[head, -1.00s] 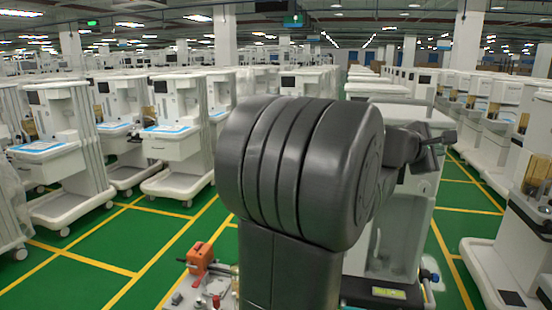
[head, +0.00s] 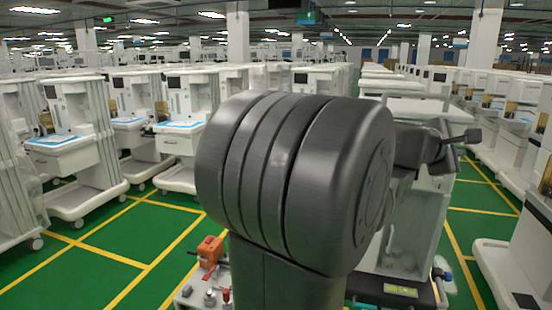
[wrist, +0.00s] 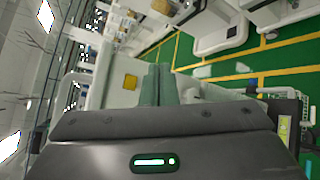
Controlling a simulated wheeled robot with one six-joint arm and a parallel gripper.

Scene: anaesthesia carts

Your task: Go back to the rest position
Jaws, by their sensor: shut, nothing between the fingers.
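My gripper (head: 472,136) shows small at the right of the head view, held up in the air beyond my large dark arm joint. In the wrist view its two fingers (wrist: 159,84) lie together and hold nothing. They stick out past the dark gripper body toward a pale cart. I see no contact between the fingers and anything.
White anaesthesia carts (head: 72,150) stand in rows on both sides, over a green floor (head: 152,240) with yellow lines. One cart (head: 415,215) stands close behind my arm. An orange device (head: 211,249) sits low at the front. Green aisles lie open left and right.

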